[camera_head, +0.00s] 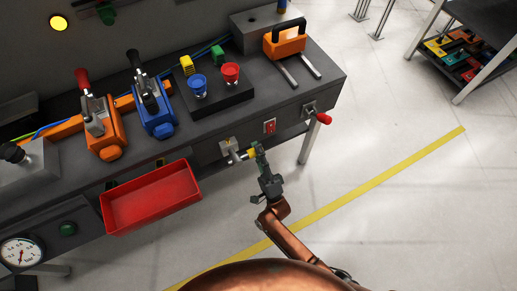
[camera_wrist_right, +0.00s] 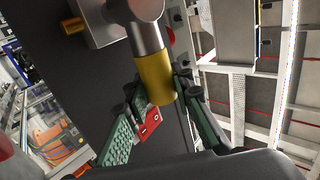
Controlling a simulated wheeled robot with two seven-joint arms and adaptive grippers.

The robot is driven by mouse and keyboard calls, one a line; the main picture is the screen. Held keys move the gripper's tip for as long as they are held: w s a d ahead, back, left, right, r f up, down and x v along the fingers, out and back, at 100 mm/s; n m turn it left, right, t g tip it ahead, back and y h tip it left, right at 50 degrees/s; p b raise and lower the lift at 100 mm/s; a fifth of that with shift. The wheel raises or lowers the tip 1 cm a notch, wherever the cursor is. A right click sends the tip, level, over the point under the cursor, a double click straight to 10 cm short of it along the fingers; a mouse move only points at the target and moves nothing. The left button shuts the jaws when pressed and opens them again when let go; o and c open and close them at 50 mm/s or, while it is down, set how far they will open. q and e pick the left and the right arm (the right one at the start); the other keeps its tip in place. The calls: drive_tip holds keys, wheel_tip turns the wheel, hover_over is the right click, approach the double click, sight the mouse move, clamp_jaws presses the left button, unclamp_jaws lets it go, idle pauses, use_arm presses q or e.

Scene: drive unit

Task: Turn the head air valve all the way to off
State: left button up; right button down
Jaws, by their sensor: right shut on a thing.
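A valve with a yellow handle (camera_head: 251,153) and a grey metal body (camera_head: 229,147) sits on the front face of the dark bench. In the right wrist view the yellow handle (camera_wrist_right: 155,80) hangs from a silver shaft between my green fingers. My right gripper (camera_head: 258,152) is shut on this yellow handle, and it also shows in the right wrist view (camera_wrist_right: 160,112). A second lever with a red handle (camera_head: 322,118) is on the front face farther right. No label shows which one is the head air valve. My left gripper is out of view.
A red bin (camera_head: 151,197) hangs left of the gripper. A pressure gauge (camera_head: 21,251) is at lower left. Open floor lies to the right.

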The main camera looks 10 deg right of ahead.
drive_tip(key=c, duration=1.6)
unclamp_jaws()
drive_tip(key=shift+f, duration=0.1)
drive_tip(key=v, duration=1.2)
drive_tip(key=shift+d, duration=0.1)
